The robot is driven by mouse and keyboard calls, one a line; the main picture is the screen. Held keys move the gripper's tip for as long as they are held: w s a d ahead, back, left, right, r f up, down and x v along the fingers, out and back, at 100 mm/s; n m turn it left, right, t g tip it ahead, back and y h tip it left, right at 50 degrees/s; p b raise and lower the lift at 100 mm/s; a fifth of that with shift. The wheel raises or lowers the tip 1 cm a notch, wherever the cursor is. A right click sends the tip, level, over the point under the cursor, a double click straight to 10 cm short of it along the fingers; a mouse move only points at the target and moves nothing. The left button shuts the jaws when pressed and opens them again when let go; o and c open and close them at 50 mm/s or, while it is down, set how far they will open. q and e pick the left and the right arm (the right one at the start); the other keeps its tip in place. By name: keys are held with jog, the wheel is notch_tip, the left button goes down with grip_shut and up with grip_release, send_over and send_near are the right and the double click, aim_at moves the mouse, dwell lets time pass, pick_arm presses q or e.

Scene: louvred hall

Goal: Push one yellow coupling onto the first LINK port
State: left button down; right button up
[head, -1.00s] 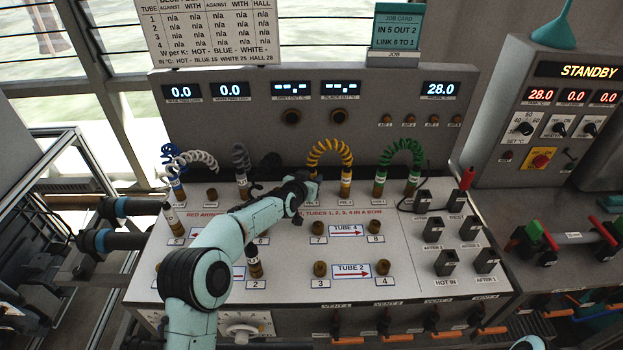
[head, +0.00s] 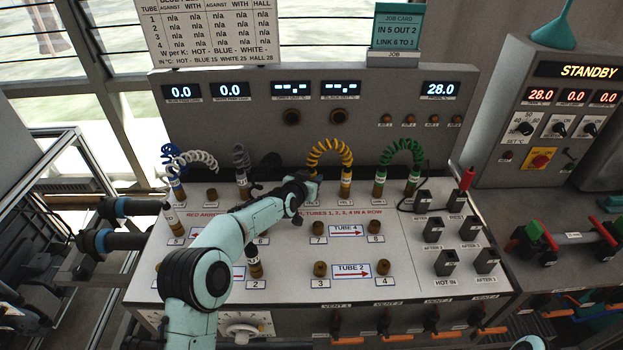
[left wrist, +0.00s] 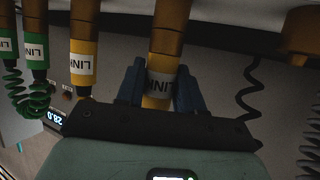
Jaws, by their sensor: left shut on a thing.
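My left gripper (head: 308,184) is at the back row of the bench panel. In the left wrist view its two dark fingers (left wrist: 160,88) are shut on one yellow coupling (left wrist: 161,84) with a white LINK band. A brass-coloured cylinder adjoins that coupling; I cannot tell whether it is still seated. The other yellow coupling (head: 346,184) stands upright to the right, joined by a coiled yellow hose (head: 330,146). The job card (head: 397,31) reads IN 5 OUT 2 and a LINK line ending TO 1; its first digit is unclear. Port 8 (head: 376,228) is bare.
Green couplings (head: 380,184) with a coiled hose stand right of the yellow ones. Bare brass ports 7 (head: 317,229), 3 (head: 320,269) and 4 (head: 382,267) are in front. A dark coupling (head: 254,262) stands at port 2, a white-banded one (head: 174,220) near port 5. Black sockets (head: 446,262) stand right.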

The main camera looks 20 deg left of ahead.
pick_arm(q)
jog(key=shift+r, duration=0.2)
dwell(0.3)
jog(key=shift+r+p, duration=1.15)
jog(key=shift+r, duration=2.15)
pick_arm(e)
jog(key=w+r, duration=0.1)
jog(key=r, duration=0.1)
jog(key=shift+w+r, duration=0.4)
pick_arm(q)
jog(key=shift+f, duration=0.1)
jog(key=shift+s, duration=0.1)
pick_arm(e)
jog(key=shift+s+a, duration=0.1)
